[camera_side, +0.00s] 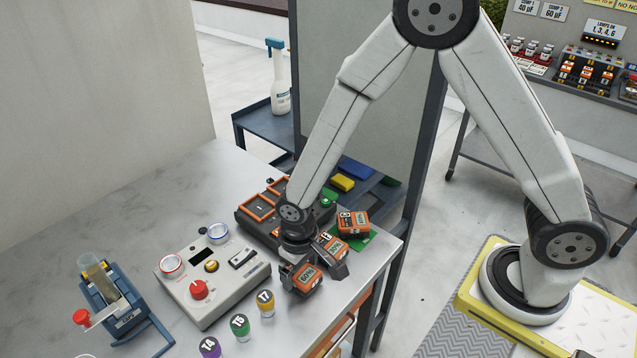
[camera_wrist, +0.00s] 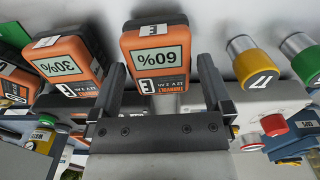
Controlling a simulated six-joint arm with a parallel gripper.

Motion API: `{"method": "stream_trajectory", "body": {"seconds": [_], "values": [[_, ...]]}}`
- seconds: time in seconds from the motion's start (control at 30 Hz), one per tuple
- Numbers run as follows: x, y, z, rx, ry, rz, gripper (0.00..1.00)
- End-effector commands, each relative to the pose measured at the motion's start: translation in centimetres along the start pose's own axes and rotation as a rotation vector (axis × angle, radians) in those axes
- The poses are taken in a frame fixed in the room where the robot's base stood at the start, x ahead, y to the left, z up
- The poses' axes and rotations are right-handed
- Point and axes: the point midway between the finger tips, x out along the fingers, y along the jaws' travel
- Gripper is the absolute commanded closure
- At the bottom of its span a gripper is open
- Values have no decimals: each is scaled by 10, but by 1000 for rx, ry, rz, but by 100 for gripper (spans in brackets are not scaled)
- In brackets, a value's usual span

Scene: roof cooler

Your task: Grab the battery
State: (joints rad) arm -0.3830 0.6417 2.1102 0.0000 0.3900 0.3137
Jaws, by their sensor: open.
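Three orange-and-black batteries stand at the right end of the metal table. The 30% battery (camera_wrist: 67,62) is just outside the left finger. The third battery (camera_side: 353,223) is farther back, by a green mat (camera_side: 362,240). My wrist partly hides the middle battery in the side view.
A dark dock with orange-framed bays (camera_side: 262,206) is behind my wrist. A grey control box with a red knob (camera_side: 212,280) is to the left. The table's left rear is clear.

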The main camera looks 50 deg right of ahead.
Motion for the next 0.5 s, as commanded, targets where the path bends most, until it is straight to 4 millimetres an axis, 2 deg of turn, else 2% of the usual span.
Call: {"method": "stream_trajectory", "body": {"seconds": [0.2,0.5], "values": [[17,0,0,0,-1,0,0],[20,0,0,0,2,-1,0]]}}
